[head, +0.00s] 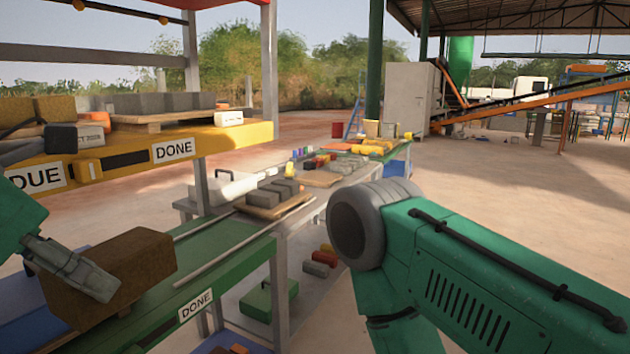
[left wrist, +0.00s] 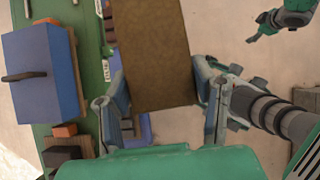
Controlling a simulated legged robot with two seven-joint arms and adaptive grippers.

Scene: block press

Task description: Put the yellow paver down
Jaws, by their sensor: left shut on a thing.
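The paver (head: 125,272), a large block that looks brown-ochre here, is held in my left gripper (head: 75,268) at the lower left of the head view. In the left wrist view the paver (left wrist: 156,50) runs upward between the two fingers of my left gripper (left wrist: 162,100), one on each side. It is over or beside the green bench (head: 225,255) marked DONE; I cannot tell whether it touches anything below. The fingers hide part of it. What looks like my right gripper (left wrist: 280,22) shows small at the upper right of the left wrist view, its opening unclear.
A yellow shelf (head: 205,137) with DUE and DONE labels stands above the bench, carrying blocks. A blue box (left wrist: 40,72) with a dark handle is beside the paver. Grey pavers on a board (head: 290,205) sit farther back. My right arm fills the lower right.

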